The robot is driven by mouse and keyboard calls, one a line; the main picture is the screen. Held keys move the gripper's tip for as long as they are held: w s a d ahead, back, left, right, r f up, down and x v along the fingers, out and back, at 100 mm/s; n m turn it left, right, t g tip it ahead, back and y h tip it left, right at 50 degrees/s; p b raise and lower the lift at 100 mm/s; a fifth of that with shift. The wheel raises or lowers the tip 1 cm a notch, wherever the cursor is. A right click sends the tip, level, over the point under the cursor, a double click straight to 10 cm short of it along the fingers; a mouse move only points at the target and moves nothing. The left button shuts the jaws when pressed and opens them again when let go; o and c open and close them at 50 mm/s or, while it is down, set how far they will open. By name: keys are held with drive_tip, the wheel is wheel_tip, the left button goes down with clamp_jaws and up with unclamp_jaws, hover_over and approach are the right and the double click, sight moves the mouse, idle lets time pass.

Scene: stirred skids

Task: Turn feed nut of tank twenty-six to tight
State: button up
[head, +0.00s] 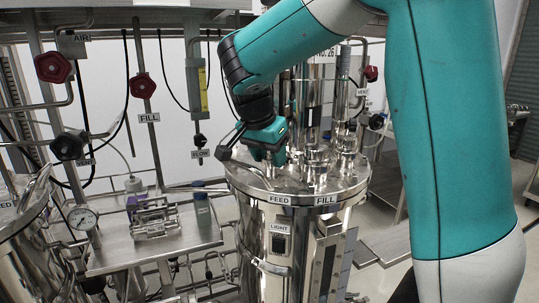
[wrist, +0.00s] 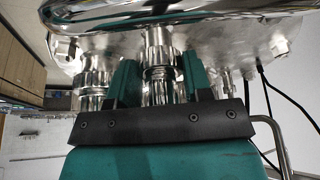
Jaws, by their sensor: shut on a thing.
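A sign reading "NO. 26" (head: 326,54) shows partly behind my arm. The "FEED" label (head: 279,199) is on the front left of the lid rim. My gripper (head: 268,157) is over the lid's left part, behind that label. In the wrist view, the green fingers of my gripper (wrist: 160,84) stand on both sides of a ridged steel nut (wrist: 159,58) on a lid port, and are shut on it. In the head view the gripper hides this nut. Its tightness cannot be told.
A "FILL" label (head: 326,200) marks the neighbouring port to the right, with several steel fittings close by. A side tray (head: 150,247) with small items stands left of the tank. Red valve knobs (head: 54,67) and pipes hang behind.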

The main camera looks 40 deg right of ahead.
drive_tip(key=shift+w+r+m+g, duration=0.15)
drive_tip(key=shift+m+g, duration=0.55)
drive_tip(key=shift+m, duration=1.3)
drive_tip(key=o, duration=0.9)
drive_tip(key=p+v, duration=0.8)
drive_tip(key=v, duration=0.9)
drive_tip(key=shift+w+a, duration=0.1)
drive_tip(key=shift+w, duration=0.05)
